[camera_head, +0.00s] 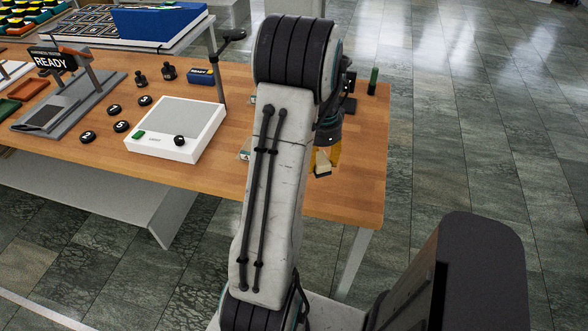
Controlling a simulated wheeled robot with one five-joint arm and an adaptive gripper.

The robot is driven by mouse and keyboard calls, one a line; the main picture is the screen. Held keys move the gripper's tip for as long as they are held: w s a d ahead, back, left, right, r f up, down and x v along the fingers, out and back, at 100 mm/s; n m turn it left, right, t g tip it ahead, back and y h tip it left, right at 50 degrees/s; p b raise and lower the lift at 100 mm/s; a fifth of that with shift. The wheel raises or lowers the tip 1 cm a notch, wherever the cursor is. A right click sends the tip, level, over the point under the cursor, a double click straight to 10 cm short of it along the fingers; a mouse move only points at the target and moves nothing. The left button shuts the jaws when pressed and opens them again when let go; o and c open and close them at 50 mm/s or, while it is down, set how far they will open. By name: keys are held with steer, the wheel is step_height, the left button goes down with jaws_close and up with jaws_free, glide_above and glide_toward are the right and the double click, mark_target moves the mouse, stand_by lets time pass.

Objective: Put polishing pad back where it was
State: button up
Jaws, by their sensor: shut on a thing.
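My gripper (328,143) hangs over the right part of the wooden table, partly hidden behind my arm. It is shut on a small pale piece with yellow beside it, which looks like the polishing pad (322,169). The piece is small in view, and I cannot tell whether it touches the table. Another small pale item (244,155) lies on the table just left of my arm, mostly hidden by it.
A white scale-like device (177,128) stands left of my arm. Several black numbered discs (88,137), dark weights (169,72), a blue box (200,77) and a READY sign (52,61) are further left. A green-and-black cylinder (373,80) stands near the right edge. The table's front right is bare.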

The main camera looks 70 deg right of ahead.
steer(key=shift+w+a+m, duration=0.1)
steer(key=shift+a+m, duration=0.1)
steer(key=shift+m, duration=0.5)
steer(key=m, duration=0.4)
steer(key=shift+a, duration=0.1)
steer(key=shift+f+m, duration=0.15)
steer(key=shift+m, duration=0.35)
